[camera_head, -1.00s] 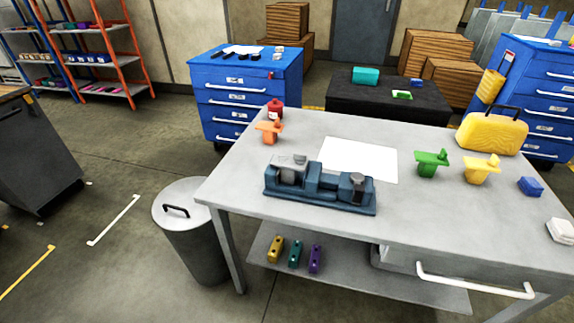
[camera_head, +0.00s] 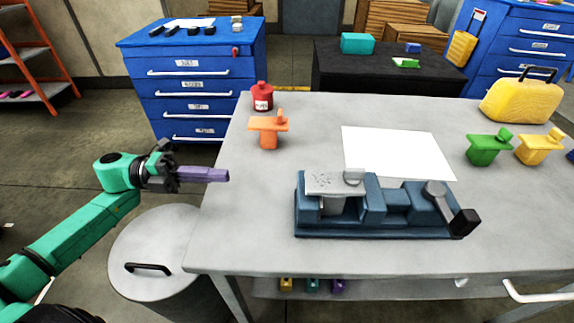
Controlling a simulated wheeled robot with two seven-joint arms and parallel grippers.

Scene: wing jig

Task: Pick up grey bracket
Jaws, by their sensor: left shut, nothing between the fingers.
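The grey bracket (camera_head: 335,184) sits on the left end of the blue jig (camera_head: 385,229) on the grey table. It has a flat plate on top and a short knob at its right. My left gripper (camera_head: 224,175) comes in from the left, with its shut, empty fingers over the table's left edge. It is left of the bracket and apart from it. The underside of the bracket is partly hidden by the jig. My right gripper is not in view.
An orange bracket (camera_head: 268,132) and a red bottle (camera_head: 262,96) stand at the back left. A white sheet (camera_head: 395,153) lies behind the jig. Green (camera_head: 488,149) and yellow (camera_head: 539,147) brackets stand at the right. A bin (camera_head: 152,255) stands below my left arm.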

